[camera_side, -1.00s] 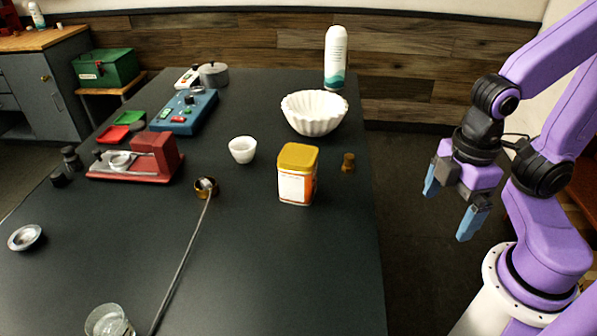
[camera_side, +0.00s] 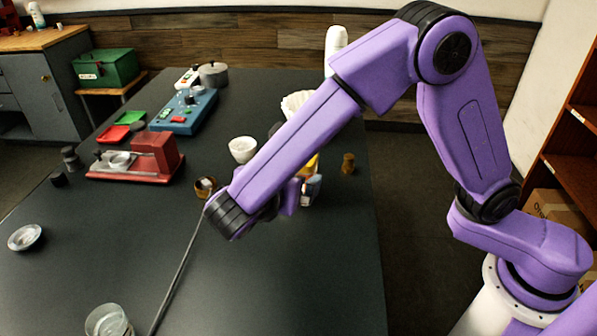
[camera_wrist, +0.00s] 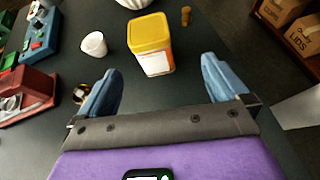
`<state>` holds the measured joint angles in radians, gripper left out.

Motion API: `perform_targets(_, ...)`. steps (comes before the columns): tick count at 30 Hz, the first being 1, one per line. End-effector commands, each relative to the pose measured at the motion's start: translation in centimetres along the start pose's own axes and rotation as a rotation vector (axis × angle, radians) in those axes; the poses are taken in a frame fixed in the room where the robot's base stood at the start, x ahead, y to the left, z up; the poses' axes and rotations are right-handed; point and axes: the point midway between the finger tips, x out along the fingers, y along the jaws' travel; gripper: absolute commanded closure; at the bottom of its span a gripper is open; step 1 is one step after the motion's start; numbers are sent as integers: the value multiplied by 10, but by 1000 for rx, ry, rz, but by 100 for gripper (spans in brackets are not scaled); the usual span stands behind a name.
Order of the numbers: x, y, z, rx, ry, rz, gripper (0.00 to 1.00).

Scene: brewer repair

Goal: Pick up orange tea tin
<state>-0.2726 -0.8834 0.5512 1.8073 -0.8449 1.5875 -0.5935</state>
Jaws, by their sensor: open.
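The orange tea tin (camera_wrist: 153,48) has a yellow lid and a white label and stands upright on the dark table. In the wrist view it is ahead of my gripper (camera_wrist: 160,85), roughly centred between the two blue fingers. The fingers are spread wide, and the tin does not touch them there. In the side view my arm hides most of the tin; a bit of its yellow lid (camera_side: 311,165) shows beside a blue finger of my gripper (camera_side: 308,190).
A white cup (camera_side: 242,149) stands left of the tin, and a small brown piece (camera_side: 348,163) right of it. A white fluted bowl (camera_side: 296,103) and a white bottle (camera_side: 335,45) are behind, partly hidden.

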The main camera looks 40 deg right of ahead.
Motion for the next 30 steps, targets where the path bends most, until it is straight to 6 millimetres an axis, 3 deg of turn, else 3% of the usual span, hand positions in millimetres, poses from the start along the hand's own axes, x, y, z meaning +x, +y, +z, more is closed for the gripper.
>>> perform_targets(4, -10, 14, -5, -44, -69, 18, 0)
perform_targets(8, -4, 17, -4, -53, -85, 21, 0)
perform_targets(24, 92, 18, 4, -52, -83, 18, 0)
perform_targets(30, 109, 19, 5, -51, -82, 22, 0)
